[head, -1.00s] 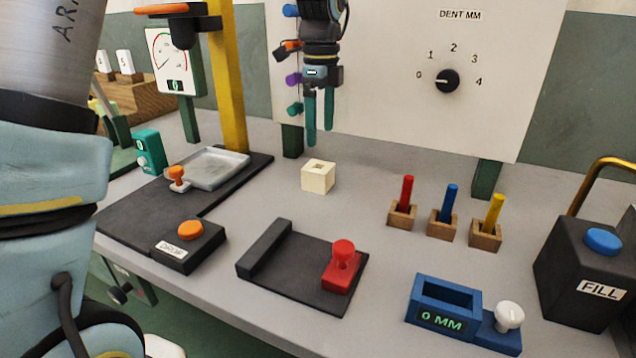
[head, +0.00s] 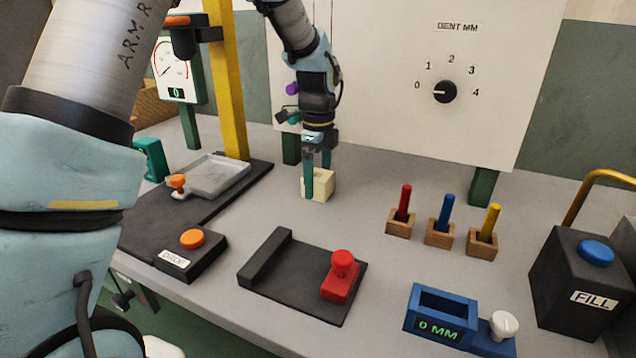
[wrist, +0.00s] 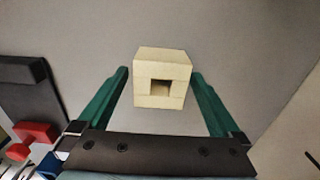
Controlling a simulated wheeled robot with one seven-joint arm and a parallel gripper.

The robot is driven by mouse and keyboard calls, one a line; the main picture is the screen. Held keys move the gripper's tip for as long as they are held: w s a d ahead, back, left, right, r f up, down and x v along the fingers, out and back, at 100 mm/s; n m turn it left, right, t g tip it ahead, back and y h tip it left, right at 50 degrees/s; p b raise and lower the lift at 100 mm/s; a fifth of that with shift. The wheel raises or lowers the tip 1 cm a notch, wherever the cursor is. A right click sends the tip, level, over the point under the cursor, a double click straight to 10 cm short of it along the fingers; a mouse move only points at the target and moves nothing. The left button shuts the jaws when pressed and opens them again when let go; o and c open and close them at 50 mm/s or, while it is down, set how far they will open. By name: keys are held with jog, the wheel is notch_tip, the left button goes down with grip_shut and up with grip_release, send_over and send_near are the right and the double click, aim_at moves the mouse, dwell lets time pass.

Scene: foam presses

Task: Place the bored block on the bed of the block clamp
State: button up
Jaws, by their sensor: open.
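The bored block (head: 322,184) is a cream cube with a square hole in its top, upright on the grey table. In the wrist view the block (wrist: 163,67) sits between the two green fingers, with a gap on each side. My gripper (head: 317,184) is open and low at the block, one finger in front of it in the head view. It also shows in the wrist view (wrist: 160,85). The block clamp has a dark flat bed (head: 300,276) with a raised bar at its left and a red knob piece (head: 341,275) at its right. Its bed is empty.
A black base with a grey tray (head: 216,175) and an orange DROP button (head: 192,239) stand left. Coloured pegs in wooden holders (head: 440,232), a blue gauge (head: 440,312) and the FILL box (head: 580,275) stand right. Table between block and clamp is clear.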

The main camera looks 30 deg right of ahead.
jog(key=c, duration=1.5)
jog(key=shift+o, duration=0.2)
jog(key=shift+r, duration=0.15)
